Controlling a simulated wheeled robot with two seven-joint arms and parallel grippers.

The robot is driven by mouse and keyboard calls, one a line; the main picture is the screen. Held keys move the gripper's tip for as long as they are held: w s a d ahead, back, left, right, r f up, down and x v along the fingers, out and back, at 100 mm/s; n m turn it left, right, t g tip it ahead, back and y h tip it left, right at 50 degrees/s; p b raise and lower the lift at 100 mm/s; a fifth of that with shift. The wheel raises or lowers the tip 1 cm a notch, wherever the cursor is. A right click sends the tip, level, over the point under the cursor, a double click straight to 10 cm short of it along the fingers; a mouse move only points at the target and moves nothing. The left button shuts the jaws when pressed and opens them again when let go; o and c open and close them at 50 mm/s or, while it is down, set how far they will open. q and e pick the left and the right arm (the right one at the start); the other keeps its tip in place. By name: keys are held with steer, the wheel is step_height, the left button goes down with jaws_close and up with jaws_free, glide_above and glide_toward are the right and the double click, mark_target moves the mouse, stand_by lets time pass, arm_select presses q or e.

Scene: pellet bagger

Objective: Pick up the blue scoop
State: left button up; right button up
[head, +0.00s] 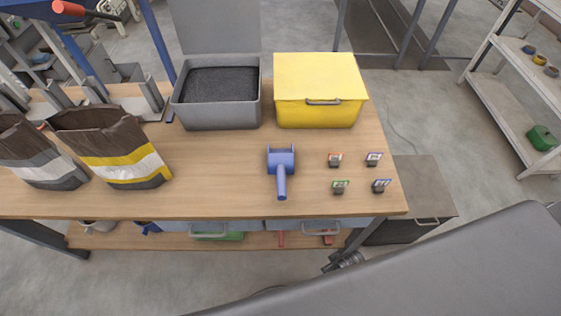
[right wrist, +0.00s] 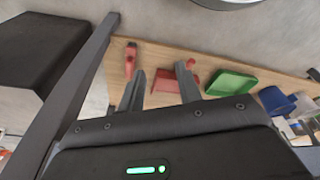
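The blue scoop (head: 281,160) lies on the wooden table near its front edge, right of the middle, with its handle pointing toward me. Nothing touches it. My right gripper (right wrist: 160,87) shows in the right wrist view with its two fingers apart and nothing between them. It is low, facing the shelf under the table, away from the scoop. In the head view my grey right arm fills the lower right. My left gripper is not in view.
A grey bin of dark pellets (head: 220,103) and a closed yellow box (head: 318,95) stand behind the scoop. Paper bags (head: 125,150) stand left, several small tags (head: 340,186) right. The lower shelf (right wrist: 215,62) holds red tools and a green tray (right wrist: 232,83).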

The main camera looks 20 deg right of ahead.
steer(key=w+r+t, duration=0.1)
steer(key=w+r, duration=0.1)
steer(key=r, duration=0.8)
steer(key=w+r, duration=0.3)
steer(key=r, duration=0.7)
step_height(320, 180, up, 15)
steer(key=n+t+y, duration=0.2)
steer(key=n+y, duration=0.6)
steer(key=n, duration=1.7)
glide_above(284, 176)
steer(key=s+a, duration=0.1)
steer(key=a, duration=0.2)
steer(key=d+f+n+g+h, duration=0.1)
steer(key=d+n+g+h, duration=0.15)
steer(key=d+n, duration=0.4)
steer(key=shift+m+g+y, duration=0.25)
steer(key=shift+m+g, duration=0.2)
steer(key=shift+m, duration=0.3)
steer(key=x, duration=0.2)
steer(key=p+x, duration=0.1)
steer(key=x, duration=0.1)
steer(key=shift+w+d+f, duration=0.1)
steer(key=shift+d+f, duration=0.05)
steer(key=shift+f, duration=0.3)
steer(key=p+x, duration=0.2)
steer(key=x, duration=0.2)
steer(key=shift+f, duration=0.3)
steer(key=shift+a+f, duration=0.25)
